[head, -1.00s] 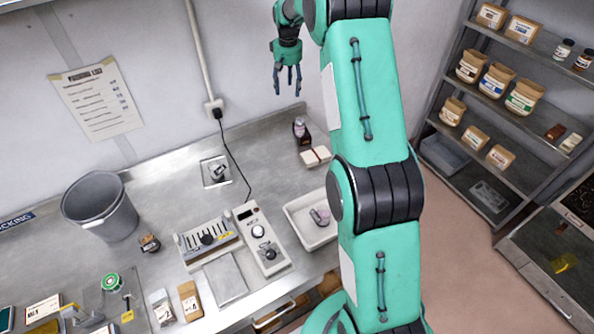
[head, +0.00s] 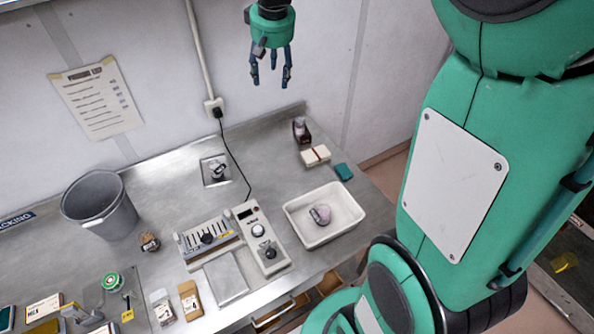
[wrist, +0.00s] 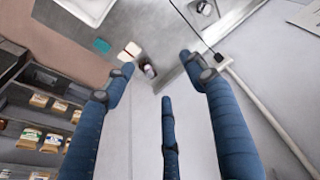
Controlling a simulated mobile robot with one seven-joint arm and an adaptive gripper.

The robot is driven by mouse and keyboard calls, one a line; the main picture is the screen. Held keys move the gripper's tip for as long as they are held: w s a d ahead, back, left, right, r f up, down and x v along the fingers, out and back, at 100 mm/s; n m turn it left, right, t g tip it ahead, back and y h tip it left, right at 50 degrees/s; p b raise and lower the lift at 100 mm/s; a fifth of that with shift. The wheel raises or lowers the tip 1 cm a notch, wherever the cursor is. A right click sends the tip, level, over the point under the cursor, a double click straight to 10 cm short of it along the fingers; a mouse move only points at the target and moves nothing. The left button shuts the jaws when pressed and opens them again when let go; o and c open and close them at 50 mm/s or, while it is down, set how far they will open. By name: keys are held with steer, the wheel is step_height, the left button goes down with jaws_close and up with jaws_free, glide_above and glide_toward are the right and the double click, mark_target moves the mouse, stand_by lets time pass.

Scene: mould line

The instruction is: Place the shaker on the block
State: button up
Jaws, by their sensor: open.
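My gripper (head: 271,78) is open and empty, fingers pointing down, high above the back of the steel bench. A small dark bottle with a pale top (head: 301,131), perhaps the shaker, stands upright in the back right corner; it also shows between my fingers in the wrist view (wrist: 149,71). A flat cream block with a red band (head: 315,155) lies in front of it, and a small teal block (head: 343,172) lies to the right of that. I cannot tell which one is the task's block. A pinkish-grey rounded object (head: 320,214) lies in the white tray.
The white tray (head: 294,222) sits at the bench's right front. A grey control box (head: 259,237) with a black cable and a grey bin (head: 100,207) stand on the bench. Walls close the back. The bench between bin and bottle is mostly clear.

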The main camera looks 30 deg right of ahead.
steer(key=s+a+r, duration=0.1)
steer(key=s+a, duration=0.2)
steer(key=s, duration=0.3)
steer(key=s+a+r+t, duration=0.1)
steer(key=s+a, duration=0.1)
steer(key=s, duration=0.4)
steer(key=s+a+r, duration=0.1)
steer(key=s+a, duration=0.2)
steer(key=s, duration=0.3)
steer(key=s+a+f, duration=0.1)
steer(key=s+f, duration=0.1)
steer(key=s, duration=0.5)
steer(key=s+a+f+t, duration=0.1)
steer(key=s+a+f, duration=0.1)
steer(key=s, duration=0.5)
steer(key=shift+s+n+t+y, duration=0.3)
steer(key=shift+s+n, duration=0.05)
steer(key=shift+n, duration=0.05)
steer(key=shift+a+f, duration=0.1)
steer(key=shift+f, duration=0.15)
step_height(320, 180, down, 16)
steer(key=b, duration=1.6)
steer(key=shift+f+b, duration=0.2)
steer(key=shift+b, duration=0.15)
